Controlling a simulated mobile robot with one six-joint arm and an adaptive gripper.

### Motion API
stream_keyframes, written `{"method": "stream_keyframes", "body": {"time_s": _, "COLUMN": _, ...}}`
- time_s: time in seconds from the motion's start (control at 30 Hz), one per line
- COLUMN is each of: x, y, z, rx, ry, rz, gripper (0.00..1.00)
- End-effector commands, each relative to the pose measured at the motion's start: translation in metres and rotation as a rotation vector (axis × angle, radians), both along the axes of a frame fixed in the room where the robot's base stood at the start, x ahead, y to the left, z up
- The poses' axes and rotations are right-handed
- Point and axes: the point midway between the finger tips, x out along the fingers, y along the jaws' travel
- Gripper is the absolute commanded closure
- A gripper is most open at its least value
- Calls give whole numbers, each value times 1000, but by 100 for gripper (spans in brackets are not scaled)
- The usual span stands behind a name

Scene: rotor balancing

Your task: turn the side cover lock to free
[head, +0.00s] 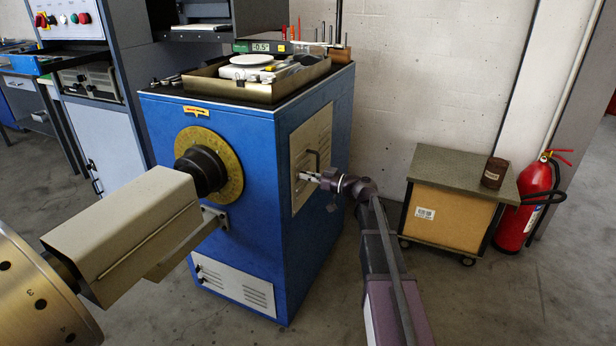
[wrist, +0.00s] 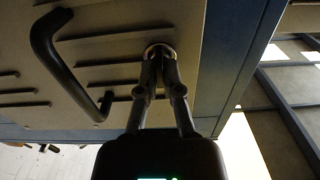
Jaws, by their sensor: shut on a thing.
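The side cover (head: 311,158) is a beige louvred panel on the right side of the blue machine. It carries a dark bar handle, which also shows in the wrist view (wrist: 78,70). The side cover lock (wrist: 159,50) is a small round metal fitting beside the handle. My gripper (head: 308,176) reaches the panel from the right, just below the handle. In the wrist view my gripper (wrist: 160,62) has its fingertips together on the lock, and they hide most of it. The lock's turn position cannot be told.
The blue machine (head: 205,240) has a yellow graduated dial (head: 233,160) and a tray of tools (head: 200,85) on top. A small wheeled cabinet (head: 450,212) and a red fire extinguisher (head: 535,200) stand to the right of my arm. Open floor lies in front of the cabinet.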

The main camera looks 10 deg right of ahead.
Motion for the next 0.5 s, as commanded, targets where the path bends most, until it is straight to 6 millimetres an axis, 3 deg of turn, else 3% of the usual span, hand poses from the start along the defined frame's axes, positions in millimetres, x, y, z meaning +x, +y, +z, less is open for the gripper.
{"method": "stream_keyframes", "body": {"time_s": 0.5, "x": -1, "y": 1, "z": -1, "rx": 206, "ry": 283, "rz": 6, "gripper": 100}}
